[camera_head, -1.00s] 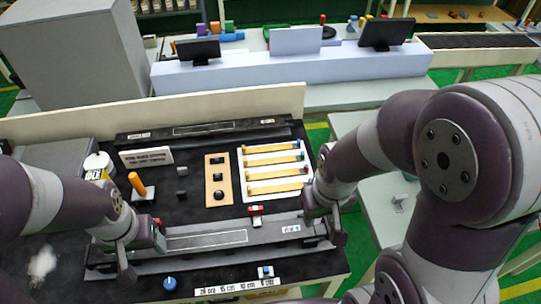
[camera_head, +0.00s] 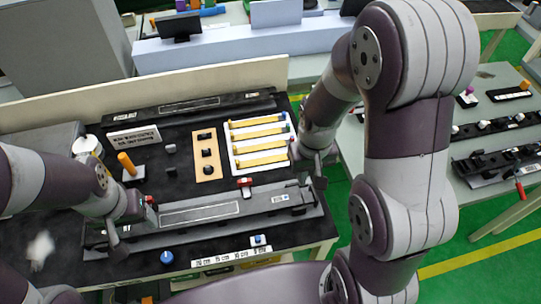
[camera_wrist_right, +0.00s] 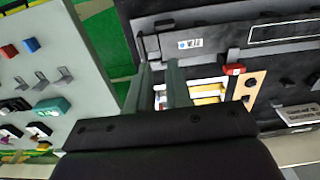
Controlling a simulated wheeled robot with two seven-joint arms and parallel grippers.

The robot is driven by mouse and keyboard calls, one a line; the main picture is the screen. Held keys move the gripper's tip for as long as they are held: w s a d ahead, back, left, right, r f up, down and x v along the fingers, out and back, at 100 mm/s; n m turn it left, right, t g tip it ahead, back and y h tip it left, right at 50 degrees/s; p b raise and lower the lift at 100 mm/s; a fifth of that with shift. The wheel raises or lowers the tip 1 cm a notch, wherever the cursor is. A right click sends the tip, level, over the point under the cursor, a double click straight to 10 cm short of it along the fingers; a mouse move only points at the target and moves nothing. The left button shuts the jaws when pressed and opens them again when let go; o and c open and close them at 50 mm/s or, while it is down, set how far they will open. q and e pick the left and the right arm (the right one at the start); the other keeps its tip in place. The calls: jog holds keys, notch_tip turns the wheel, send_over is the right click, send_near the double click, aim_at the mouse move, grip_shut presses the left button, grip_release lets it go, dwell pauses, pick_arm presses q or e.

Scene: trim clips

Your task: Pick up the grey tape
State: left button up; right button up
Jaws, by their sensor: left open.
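I cannot clearly pick out a grey tape in these views. A white tray (camera_head: 232,150) holds several yellow strips (camera_head: 260,145); it also shows partly behind my right fingers in the right wrist view. A long grey fixture (camera_head: 200,213) with a pale strip along it lies in front of the tray. My left gripper (camera_head: 134,222) is open and empty at the fixture's left end. My right gripper (camera_head: 313,172) is above the fixture's right end, beside the tray; in the right wrist view its fingers (camera_wrist_right: 160,72) stand slightly apart with nothing visible between them.
A red clip (camera_head: 244,183) sits by the fixture, and an orange-handled tool (camera_head: 127,164) stands at the left. A tan board (camera_head: 206,154) with black knobs lies left of the tray. A blue knob (camera_head: 167,257) is at the front. A grey side table (camera_head: 490,105) with parts stands right.

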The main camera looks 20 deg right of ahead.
jog(key=w+d+f+p, duration=0.1)
jog(key=w+d+f, duration=0.15)
jog(key=w, duration=0.65)
jog(key=w+d+f+p, duration=0.1)
jog(key=w+d, duration=0.2)
jog(key=w, duration=0.6)
jog(key=f+p, duration=0.1)
jog(key=f, duration=0.3)
jog(key=f+p, duration=0.2)
jog(key=f, duration=0.2)
jog(key=f+p, duration=0.2)
jog(key=f, duration=0.1)
jog(key=shift+w+a+f, duration=0.2)
jog(key=shift+a+f, duration=0.15)
jog(key=shift+f, duration=0.05)
jog(key=shift+w+f, duration=0.1)
jog(key=shift+f, duration=0.15)
pick_arm(q)
notch_tip(320, 180, up, 8)
jog(key=shift+r, duration=0.15)
pick_arm(e)
grip_shut()
